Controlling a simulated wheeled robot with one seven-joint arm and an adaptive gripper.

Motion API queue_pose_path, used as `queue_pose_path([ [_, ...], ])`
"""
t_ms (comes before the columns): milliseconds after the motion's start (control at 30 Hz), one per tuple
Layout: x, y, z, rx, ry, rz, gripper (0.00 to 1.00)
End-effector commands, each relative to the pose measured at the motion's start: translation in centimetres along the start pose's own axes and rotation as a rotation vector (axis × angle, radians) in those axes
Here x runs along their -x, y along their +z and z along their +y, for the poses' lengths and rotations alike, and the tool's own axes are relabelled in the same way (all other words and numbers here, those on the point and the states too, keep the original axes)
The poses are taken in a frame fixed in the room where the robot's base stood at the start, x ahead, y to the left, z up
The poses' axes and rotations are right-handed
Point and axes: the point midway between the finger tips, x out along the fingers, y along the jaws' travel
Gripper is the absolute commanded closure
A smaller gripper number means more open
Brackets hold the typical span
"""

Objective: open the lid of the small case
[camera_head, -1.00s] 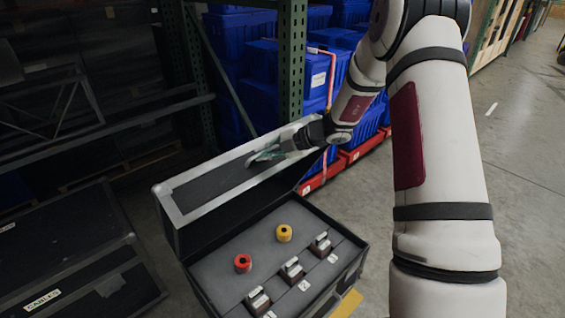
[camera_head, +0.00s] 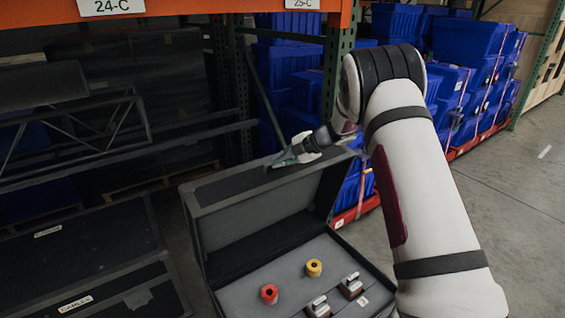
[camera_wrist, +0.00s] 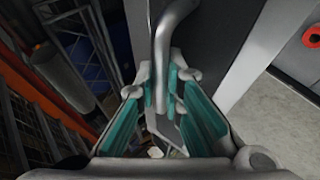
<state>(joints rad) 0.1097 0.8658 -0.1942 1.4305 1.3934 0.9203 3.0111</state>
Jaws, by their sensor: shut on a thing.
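The small case (camera_head: 232,302) stands on the floor at the lower centre of the head view. Its lid (camera_head: 250,222) is raised, and the grey interior is exposed. My gripper (camera_head: 285,160) is at the lid's far upper edge in the head view. In the wrist view, my gripper (camera_wrist: 165,100) has its teal-padded fingers closed around a curved grey metal bar (camera_wrist: 163,42), which looks like a handle. The fingers partly hide the bar's lower end. Inside the case are a red knob (camera_head: 269,293), a yellow knob (camera_head: 313,268) and metal latch-like blocks (camera_head: 351,286).
A large black case labelled CABLES (camera_head: 95,262) lies to the left. Shelving with a green upright (camera_head: 338,75) and an orange beam (camera_head: 200,8) stands behind, close to the lid. Blue totes (camera_head: 470,45) are stacked behind. Bare floor (camera_head: 515,200) is at the right.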

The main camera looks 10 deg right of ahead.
Motion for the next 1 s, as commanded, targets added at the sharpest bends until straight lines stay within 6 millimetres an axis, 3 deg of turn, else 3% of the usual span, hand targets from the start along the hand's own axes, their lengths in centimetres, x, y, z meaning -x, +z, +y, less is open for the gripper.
queue_pose_path([
  [267,0.0,0.2,-0.3,-0.003,-0.003,-0.002,1.00],
  [300,0.1,0.2,-0.3,-0.004,-0.003,-0.002,0.82],
  [367,0.0,0.1,-0.3,-0.003,-0.003,-0.002,0.70],
  [800,0.1,0.1,-0.3,-0.002,-0.004,-0.001,0.70],
  [1000,2.4,0.2,-0.2,-0.002,-0.001,-0.005,0.70],
])
